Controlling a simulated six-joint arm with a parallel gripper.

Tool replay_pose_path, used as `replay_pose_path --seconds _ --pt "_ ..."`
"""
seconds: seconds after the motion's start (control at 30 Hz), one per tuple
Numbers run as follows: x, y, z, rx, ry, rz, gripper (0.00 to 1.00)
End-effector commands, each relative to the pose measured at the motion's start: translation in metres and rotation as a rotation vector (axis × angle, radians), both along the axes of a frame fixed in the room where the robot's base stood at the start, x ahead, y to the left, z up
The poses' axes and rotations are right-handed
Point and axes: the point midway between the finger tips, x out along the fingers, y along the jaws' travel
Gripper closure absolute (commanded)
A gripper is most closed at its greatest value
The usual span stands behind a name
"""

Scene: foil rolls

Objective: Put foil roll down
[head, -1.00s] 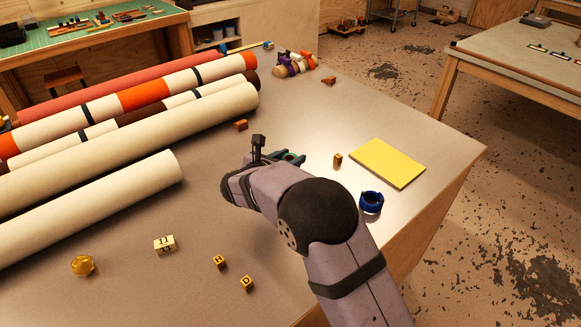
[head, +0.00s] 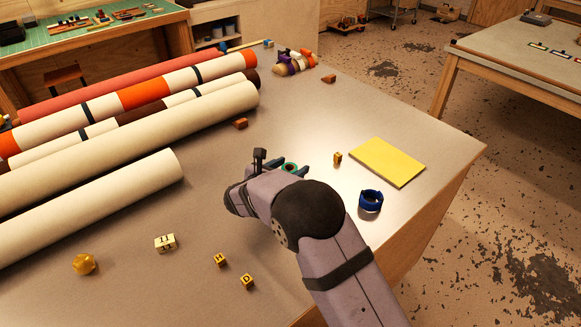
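My gripper (head: 291,166) is over the middle of the table, partly hidden behind my own wrist. A small green-teal foil roll (head: 290,168) shows between its dark fingers, one finger on each side of it. The gripper appears shut on this roll. The underside of the roll is hidden, so I cannot tell whether it touches the table. A blue roll (head: 371,201) stands on the table to the right of my gripper, apart from it.
A yellow pad (head: 387,162) and a small wooden block (head: 337,158) lie to the right. Long large rolls (head: 120,139) fill the left side. Lettered cubes (head: 220,260) and an amber piece (head: 84,264) lie in front. Colourful small items (head: 295,63) cluster at the back.

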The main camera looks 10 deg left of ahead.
Motion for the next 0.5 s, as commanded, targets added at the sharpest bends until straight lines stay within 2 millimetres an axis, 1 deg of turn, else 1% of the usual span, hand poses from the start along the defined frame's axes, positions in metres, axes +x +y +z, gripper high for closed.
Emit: replay_pose_path --seconds 0.23,0.37,0.5 --pt "0.0 0.0 0.001 0.0 0.0 0.0 0.47" --pt "0.0 0.0 0.005 0.0 0.0 0.0 0.47" --pt "-0.012 0.007 0.008 0.002 -0.001 0.003 0.47"
